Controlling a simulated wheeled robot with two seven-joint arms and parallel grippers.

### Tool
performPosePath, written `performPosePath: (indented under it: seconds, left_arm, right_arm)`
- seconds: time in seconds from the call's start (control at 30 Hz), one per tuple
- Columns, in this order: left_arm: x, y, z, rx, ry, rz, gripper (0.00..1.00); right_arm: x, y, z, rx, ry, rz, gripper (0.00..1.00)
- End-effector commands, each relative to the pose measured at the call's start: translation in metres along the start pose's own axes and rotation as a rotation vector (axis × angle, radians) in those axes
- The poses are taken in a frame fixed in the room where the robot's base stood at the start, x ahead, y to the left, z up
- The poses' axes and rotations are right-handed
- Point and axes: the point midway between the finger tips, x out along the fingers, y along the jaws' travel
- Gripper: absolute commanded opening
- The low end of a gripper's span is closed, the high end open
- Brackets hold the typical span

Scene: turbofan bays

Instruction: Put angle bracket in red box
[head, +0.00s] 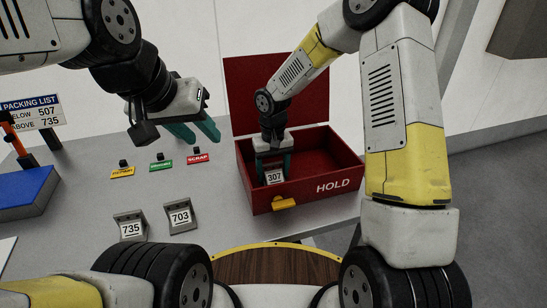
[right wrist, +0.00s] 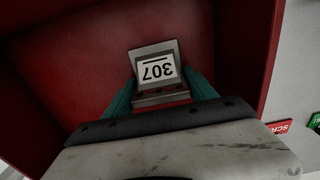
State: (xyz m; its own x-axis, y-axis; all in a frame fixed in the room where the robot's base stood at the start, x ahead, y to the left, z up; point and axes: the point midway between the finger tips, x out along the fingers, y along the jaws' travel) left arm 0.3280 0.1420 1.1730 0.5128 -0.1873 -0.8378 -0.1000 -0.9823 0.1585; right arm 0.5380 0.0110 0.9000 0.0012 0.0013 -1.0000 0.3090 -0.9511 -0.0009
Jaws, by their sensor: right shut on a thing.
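The angle bracket (head: 274,177), a grey metal piece with a white label reading 307, is inside the open red box (head: 318,187) marked HOLD. My right gripper (head: 273,166) reaches down into the box and is shut on this bracket. In the right wrist view the bracket (right wrist: 157,70) sits between the teal fingertips (right wrist: 163,88), over the red box floor (right wrist: 90,60); whether it touches the floor is unclear. My left gripper (head: 196,132) is open and empty above the table, left of the box. Two more brackets, labelled 735 (head: 130,227) and 703 (head: 180,217), stand on the table.
Yellow (head: 122,173), green (head: 160,165) and red SCRAP (head: 198,159) tags stand left of the box. A packing list sign (head: 32,112) and a blue box (head: 25,190) are at the far left. The box lid (head: 240,90) stands open at the back.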

Motion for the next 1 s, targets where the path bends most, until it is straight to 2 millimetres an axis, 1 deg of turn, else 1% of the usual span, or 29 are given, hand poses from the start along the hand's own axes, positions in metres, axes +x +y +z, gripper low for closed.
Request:
performPosePath:
  seconds: [0.17, 0.2, 0.3, 0.57, 0.67, 0.77, 0.87, 1.0]
  left_arm:
    - [0.0, 0.0, 0.0, 0.0, 0.0, 0.0, 0.36]
    - [0.0, 0.0, 0.0, 0.0, 0.0, 0.0, 0.36]
    - [0.0, 0.0, 0.0, 0.0, 0.0, 0.0, 0.36]
    - [0.0, 0.0, 0.0, 0.0, 0.0, 0.0, 0.36]
    - [0.0, 0.0, 0.0, 0.0, 0.0, 0.0, 0.36]
    - [0.0, 0.0, 0.0, 0.0, 0.0, 0.0, 0.36]
    - [0.0, 0.0, 0.0, 0.0, 0.0, 0.0, 0.36]
    - [0.0, 0.0, 0.0, 0.0, 0.0, 0.0, 0.36]
  right_arm:
    - [0.002, 0.0, 0.0, -0.001, -0.001, 0.0, 0.16]
    - [0.003, 0.0, 0.0, 0.0, -0.001, 0.0, 0.69]
    - [0.003, 0.0, 0.0, 0.0, -0.001, 0.0, 0.87]
    - [0.002, 0.0, 0.0, 0.0, -0.001, 0.0, 0.87]
    - [-0.001, 0.0, 0.0, 0.0, 0.0, 0.0, 0.87]
    - [-0.011, 0.0, -0.001, 0.0, 0.002, 0.001, 0.87]
    - [-0.029, 0.0, -0.001, 0.0, 0.003, 0.001, 0.87]
    - [-0.061, 0.0, -0.001, 0.001, 0.005, 0.001, 0.87]
